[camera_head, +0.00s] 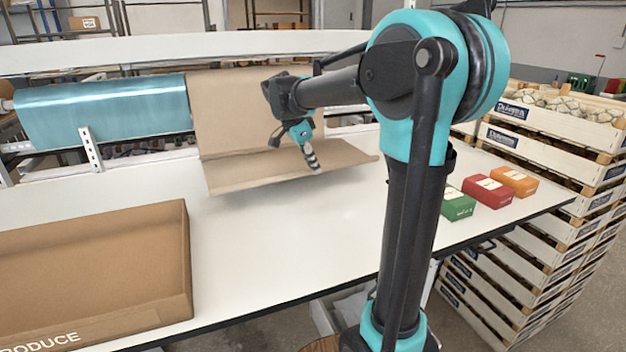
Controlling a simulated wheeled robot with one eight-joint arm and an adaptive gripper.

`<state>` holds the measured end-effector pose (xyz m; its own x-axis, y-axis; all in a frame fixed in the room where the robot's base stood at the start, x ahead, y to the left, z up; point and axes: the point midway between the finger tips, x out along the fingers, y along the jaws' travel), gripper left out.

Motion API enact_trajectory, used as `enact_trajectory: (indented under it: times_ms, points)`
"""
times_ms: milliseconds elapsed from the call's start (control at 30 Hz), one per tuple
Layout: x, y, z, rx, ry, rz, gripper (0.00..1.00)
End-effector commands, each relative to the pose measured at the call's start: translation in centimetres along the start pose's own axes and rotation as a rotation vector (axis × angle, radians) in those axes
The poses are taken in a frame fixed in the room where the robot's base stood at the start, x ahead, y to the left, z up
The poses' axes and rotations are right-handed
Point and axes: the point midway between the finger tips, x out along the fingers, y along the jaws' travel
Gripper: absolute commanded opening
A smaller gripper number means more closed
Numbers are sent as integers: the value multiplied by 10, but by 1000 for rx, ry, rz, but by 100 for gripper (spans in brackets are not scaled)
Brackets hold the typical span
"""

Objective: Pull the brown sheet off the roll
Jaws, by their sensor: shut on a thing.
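The brown sheet (235,108) hangs down behind the white table and bends forward, so that its lower part (250,171) juts out over the table top. My gripper (311,160) is at this lower part, right of its middle, pointing down, and is shut on the sheet. The exact contact at the fingertips is small and partly hidden. The roll that the sheet comes from is not clearly seen; my arm covers part of the sheet's right side.
A teal roll (105,108) lies on a rack left of the sheet. An open cardboard box (188,262) stands at the front left. Green (457,205), red (487,191) and orange (514,181) boxes sit at the right. Stacked crates (555,137) stand beyond. The table's middle (285,235) is clear.

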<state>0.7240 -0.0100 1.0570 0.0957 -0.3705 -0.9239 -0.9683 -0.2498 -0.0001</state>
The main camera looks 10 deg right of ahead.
Motion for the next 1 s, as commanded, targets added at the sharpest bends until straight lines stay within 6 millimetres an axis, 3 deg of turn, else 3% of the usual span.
enact_trajectory:
  times_ms: [267, 1000]
  points:
    - [-26, 6, -10, 0, 0, 0, 0]
    - [-31, 49, -10, 0, 0, 0, 0]
